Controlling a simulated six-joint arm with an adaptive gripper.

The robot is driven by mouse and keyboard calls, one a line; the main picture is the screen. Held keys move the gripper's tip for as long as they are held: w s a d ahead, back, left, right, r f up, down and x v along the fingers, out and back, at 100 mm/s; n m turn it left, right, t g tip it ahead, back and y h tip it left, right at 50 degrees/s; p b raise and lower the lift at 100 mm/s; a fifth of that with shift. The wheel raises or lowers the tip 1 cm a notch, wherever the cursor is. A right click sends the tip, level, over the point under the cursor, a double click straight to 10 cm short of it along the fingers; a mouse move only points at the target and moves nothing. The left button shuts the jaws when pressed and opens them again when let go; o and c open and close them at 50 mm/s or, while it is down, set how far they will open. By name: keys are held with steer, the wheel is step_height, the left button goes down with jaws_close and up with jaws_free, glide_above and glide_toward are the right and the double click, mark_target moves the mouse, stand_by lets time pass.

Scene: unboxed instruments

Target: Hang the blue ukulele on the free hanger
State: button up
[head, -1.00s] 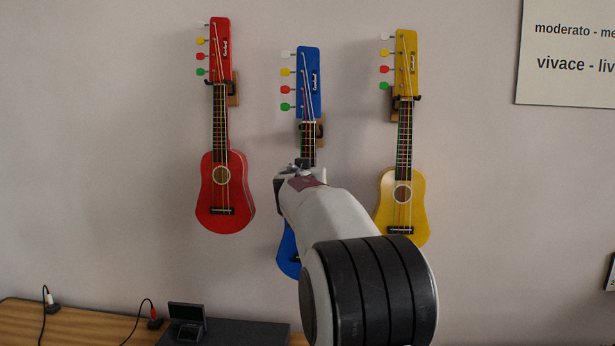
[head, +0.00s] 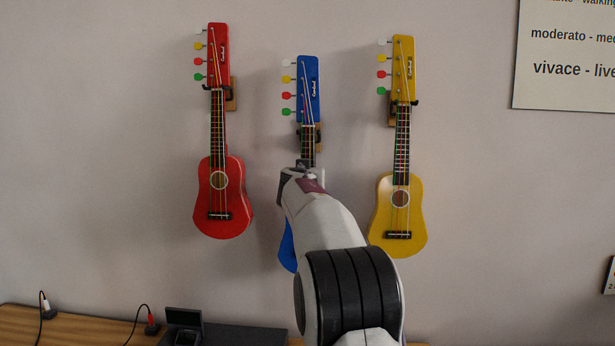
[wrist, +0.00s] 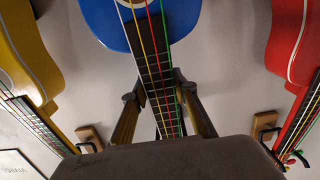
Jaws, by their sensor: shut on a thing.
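The blue ukulele (head: 308,88) hangs upright in front of the wall between the red and yellow ones, headstock up. My gripper (wrist: 157,92) is shut on its neck, one finger on each side, just above the blue body (wrist: 180,22) in real height. In the head view my arm hides much of the lower neck and body. The middle hanger (head: 318,134) shows behind the neck, just below the headstock. I cannot tell whether the headstock rests on its prongs.
A red ukulele (head: 219,190) hangs at left and a yellow ukulele (head: 399,215) at right, each on its own hanger. A sign (head: 570,60) is on the wall at right. A wooden desk (head: 80,325) with cables and a dark device (head: 185,322) stands below.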

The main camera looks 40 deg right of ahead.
steer(key=shift+w+d+r, duration=0.1)
steer(key=shift+w+d, duration=0.05)
steer(key=shift+w+d+f, duration=0.1)
steer(key=shift+f, duration=0.7)
steer(key=shift+w+d, duration=0.25)
steer(key=shift+d, duration=0.1)
stand_by(0.7)
steer(key=shift+f, duration=0.25)
stand_by(1.3)
steer(key=o, duration=1.2)
steer(key=shift+f, duration=0.2)
steer(key=shift+s+a+r, duration=0.1)
steer(key=shift+a, duration=0.05)
